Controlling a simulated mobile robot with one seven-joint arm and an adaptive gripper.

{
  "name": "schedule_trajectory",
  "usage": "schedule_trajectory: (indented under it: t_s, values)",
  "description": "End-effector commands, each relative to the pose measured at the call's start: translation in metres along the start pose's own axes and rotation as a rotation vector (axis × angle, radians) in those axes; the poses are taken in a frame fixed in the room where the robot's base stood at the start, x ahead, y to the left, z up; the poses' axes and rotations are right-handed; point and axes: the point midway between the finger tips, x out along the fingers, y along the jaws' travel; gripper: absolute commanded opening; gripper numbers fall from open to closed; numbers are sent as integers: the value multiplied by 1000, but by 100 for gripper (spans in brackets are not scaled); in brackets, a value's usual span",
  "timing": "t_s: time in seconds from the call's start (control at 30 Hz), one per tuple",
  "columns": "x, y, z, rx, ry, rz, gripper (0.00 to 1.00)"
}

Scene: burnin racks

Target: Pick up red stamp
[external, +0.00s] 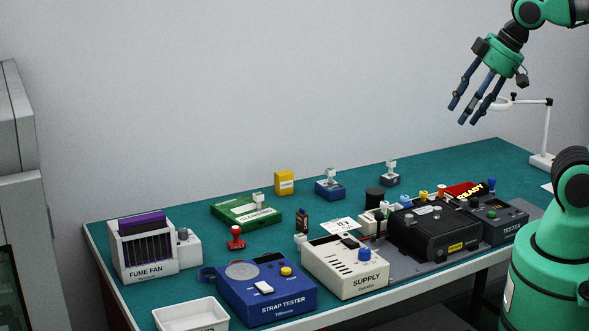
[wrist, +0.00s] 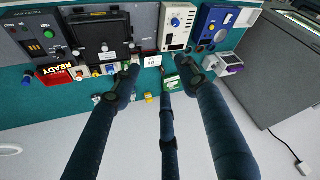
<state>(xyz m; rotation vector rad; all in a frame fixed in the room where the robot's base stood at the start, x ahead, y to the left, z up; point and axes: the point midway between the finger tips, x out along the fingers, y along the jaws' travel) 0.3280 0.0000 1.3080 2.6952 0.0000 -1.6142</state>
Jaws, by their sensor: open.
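The red stamp (external: 236,238) stands upright on the green table mat (external: 208,262) in the external view. It is between the white fume fan box and the green box, behind the blue strap tester. I cannot make it out in the wrist view; a finger may cover it. My gripper (external: 465,112) is open and empty, high above the far right part of the table, well away from the stamp. In the wrist view its three dark fingers (wrist: 160,80) spread over the table.
Around the stamp are the fume fan (external: 190,258), strap tester (external: 267,292), supply box (external: 345,268) and green box (external: 232,216). A black device (external: 432,232) and a tester (external: 500,226) stand at right. A white lamp stand (external: 547,130) rises near my gripper. Bare mat lies at the back.

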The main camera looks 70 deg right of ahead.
Motion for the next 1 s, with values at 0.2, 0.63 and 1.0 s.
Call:
schedule_trajectory:
  t_s: [0.2,0.63,1.0]
  values:
    - [0,0,0,0,0,0,43]
    - [1,-1,-14,10,-11,-5,43]
    - [14,-4,-84,65,-66,-33,43]
